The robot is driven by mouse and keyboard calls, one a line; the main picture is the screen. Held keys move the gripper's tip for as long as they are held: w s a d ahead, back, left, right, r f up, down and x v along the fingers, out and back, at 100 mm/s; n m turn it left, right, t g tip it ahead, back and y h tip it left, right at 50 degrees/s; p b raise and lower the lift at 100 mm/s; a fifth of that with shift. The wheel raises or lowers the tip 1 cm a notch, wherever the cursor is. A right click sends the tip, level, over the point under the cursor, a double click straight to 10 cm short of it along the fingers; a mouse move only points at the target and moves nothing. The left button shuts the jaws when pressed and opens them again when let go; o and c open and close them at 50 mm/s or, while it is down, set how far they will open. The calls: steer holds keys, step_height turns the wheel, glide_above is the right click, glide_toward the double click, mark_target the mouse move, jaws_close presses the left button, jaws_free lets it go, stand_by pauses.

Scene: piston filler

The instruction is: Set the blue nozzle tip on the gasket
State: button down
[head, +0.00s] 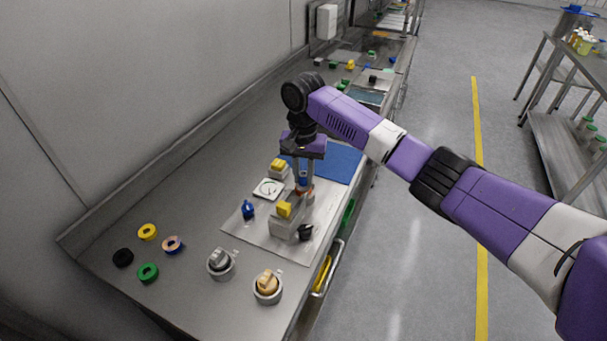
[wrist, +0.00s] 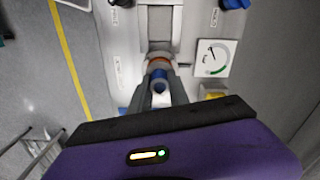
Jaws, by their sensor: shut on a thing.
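The blue nozzle tip (head: 303,180) is between the fingers of my gripper (head: 303,178) in the head view, low over the grey machine body. In the wrist view my gripper (wrist: 161,92) is shut on the nozzle tip (wrist: 160,87), whose blue round end shows between the fingers. A reddish-orange ring, apparently the gasket (wrist: 158,63), shows just beyond the nozzle tip, in line with it at the end of the grey body (wrist: 160,35). The fingers partly hide this spot in the head view, and I cannot tell whether tip and ring touch.
A white gauge (head: 268,188), a yellow block (head: 279,166) and a blue part (head: 248,209) stand close by. Another yellow block (head: 285,209) sits on the grey body, beside a black knob (head: 305,232).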

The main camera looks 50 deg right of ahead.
steer(key=shift+f+p, duration=0.1)
steer(key=shift+p, duration=0.2)
stand_by(0.4)
steer(key=c, duration=0.8)
jaws_free()
steer(key=shift+o, duration=0.2)
step_height(320, 180, up, 7)
steer(key=p, duration=0.8)
steer(key=shift+r, duration=0.2)
steer(key=shift+r+p, duration=0.7)
steer(key=shift+r, duration=0.35)
